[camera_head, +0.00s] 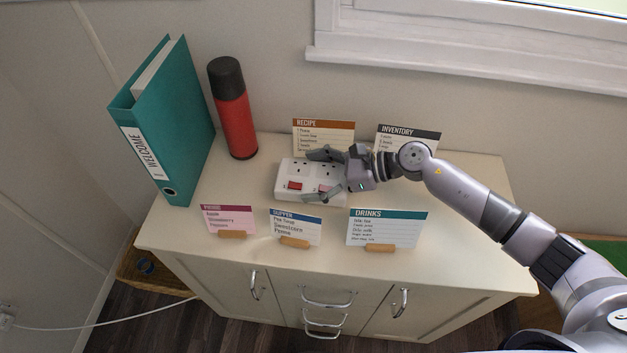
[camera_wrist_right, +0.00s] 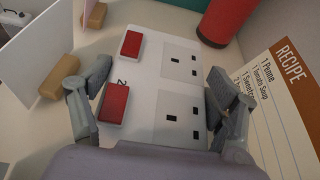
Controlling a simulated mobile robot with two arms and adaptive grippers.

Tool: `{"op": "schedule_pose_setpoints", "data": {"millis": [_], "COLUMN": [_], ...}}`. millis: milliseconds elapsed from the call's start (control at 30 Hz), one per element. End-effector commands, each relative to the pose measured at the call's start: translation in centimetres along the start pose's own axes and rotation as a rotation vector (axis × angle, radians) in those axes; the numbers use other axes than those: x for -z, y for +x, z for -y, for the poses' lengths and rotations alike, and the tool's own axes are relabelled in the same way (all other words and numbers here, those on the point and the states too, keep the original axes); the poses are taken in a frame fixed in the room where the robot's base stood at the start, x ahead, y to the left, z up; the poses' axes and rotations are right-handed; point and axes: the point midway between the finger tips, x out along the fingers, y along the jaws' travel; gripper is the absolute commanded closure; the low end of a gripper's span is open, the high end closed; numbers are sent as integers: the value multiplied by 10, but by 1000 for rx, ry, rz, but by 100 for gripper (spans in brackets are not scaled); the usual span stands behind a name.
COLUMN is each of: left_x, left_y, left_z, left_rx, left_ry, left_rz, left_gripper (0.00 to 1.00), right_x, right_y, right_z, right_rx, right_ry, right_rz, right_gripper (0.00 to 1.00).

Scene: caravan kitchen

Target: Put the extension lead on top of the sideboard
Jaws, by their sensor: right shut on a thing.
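The extension lead (camera_head: 291,172) is a white block with sockets and red switches. It is at the middle of the sideboard top (camera_head: 450,180), among standing cards. I cannot tell whether it touches the surface. My right gripper (camera_head: 325,174) is shut on it, with one finger on the far long side and one on the near side. In the right wrist view the extension lead (camera_wrist_right: 150,90) lies between the two fingers (camera_wrist_right: 155,95), its sockets and switches facing the camera. No cable shows on it. My left gripper is not in view.
A teal binder (camera_head: 180,120) and a red flask (camera_head: 235,115) stand at the left. Recipe (camera_head: 322,130) and inventory (camera_head: 420,135) cards stand behind. Pudding (camera_head: 230,218), supper (camera_head: 296,225) and drinks (camera_head: 387,226) cards line the front. The right part of the top is clear.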

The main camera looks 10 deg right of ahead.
Motion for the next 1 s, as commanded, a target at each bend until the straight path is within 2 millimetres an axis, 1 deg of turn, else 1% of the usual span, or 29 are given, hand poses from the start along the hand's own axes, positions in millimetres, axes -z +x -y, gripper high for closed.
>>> {"op": "schedule_pose_setpoints", "data": {"millis": [100,167,433,567,600,867,1000], "left_x": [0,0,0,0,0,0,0], "left_y": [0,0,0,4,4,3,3], "left_z": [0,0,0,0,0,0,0], "left_rx": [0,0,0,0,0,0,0], "left_ry": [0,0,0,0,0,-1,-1], "left_rz": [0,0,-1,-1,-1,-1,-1], "left_gripper": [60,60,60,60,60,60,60], "right_x": [14,17,19,22,24,23,23], "right_y": [7,8,9,10,10,10,10], "right_z": [0,0,0,0,-1,-1,-1], "right_rx": [1,1,1,1,0,0,0], "right_ry": [2,0,-2,-2,-1,0,0], "right_rz": [4,4,4,4,1,0,0], "right_gripper": [78,78,78,78,18,1,0]}}
